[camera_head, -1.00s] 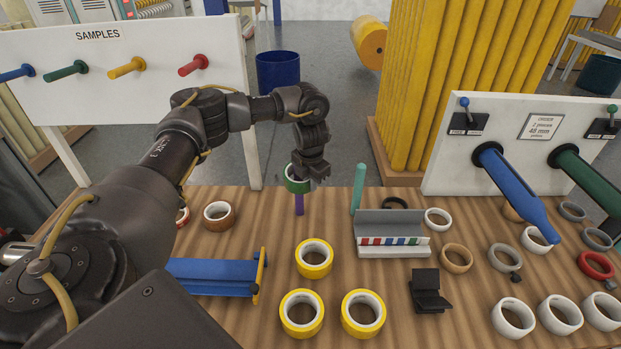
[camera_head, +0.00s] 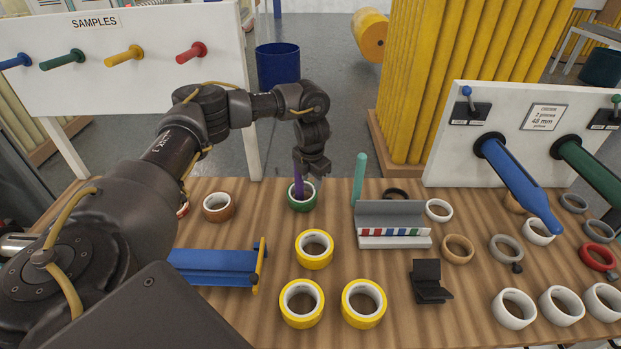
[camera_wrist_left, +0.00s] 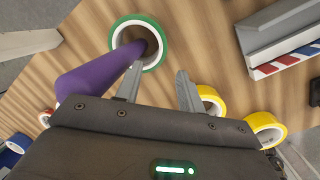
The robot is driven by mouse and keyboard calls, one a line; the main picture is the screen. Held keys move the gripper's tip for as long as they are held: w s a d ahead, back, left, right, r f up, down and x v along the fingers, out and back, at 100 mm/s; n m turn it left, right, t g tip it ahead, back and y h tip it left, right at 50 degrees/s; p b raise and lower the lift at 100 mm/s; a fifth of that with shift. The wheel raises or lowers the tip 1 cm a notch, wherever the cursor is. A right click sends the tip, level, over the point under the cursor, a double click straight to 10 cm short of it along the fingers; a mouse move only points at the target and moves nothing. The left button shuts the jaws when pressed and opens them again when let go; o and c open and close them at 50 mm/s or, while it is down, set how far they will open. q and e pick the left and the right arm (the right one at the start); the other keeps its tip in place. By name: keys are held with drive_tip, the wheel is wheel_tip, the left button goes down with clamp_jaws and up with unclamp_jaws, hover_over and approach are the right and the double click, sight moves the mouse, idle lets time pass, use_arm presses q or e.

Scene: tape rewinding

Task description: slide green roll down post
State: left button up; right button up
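The green roll (camera_head: 302,198) lies low around the foot of the purple post (camera_head: 298,178) and looks flat on the table. In the left wrist view the green roll (camera_wrist_left: 158,57) is a green ring with a white core, and the purple post (camera_wrist_left: 95,77) runs into its hole. My left gripper (camera_head: 311,177) is just above the roll. In the left wrist view my left gripper (camera_wrist_left: 157,84) has its fingers apart with nothing between them; one fingertip is close to the roll's rim, and I cannot tell if it touches. My right gripper is not in view.
A teal post (camera_head: 359,178) and a grey tape holder (camera_head: 392,215) stand to the right. Yellow rolls (camera_head: 314,262) lie in front, and a brown roll (camera_head: 218,208) lies to the left. A blue holder (camera_head: 212,262) is at front left. Bare table surrounds the green roll.

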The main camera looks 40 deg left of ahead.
use_arm(q)
wheel_tip(320, 180, up, 11)
drive_tip(key=s+d, duration=0.1)
drive_tip(key=shift+s+f+p, duration=0.15)
drive_tip(key=shift+s+p, duration=0.15)
idle(1.4)
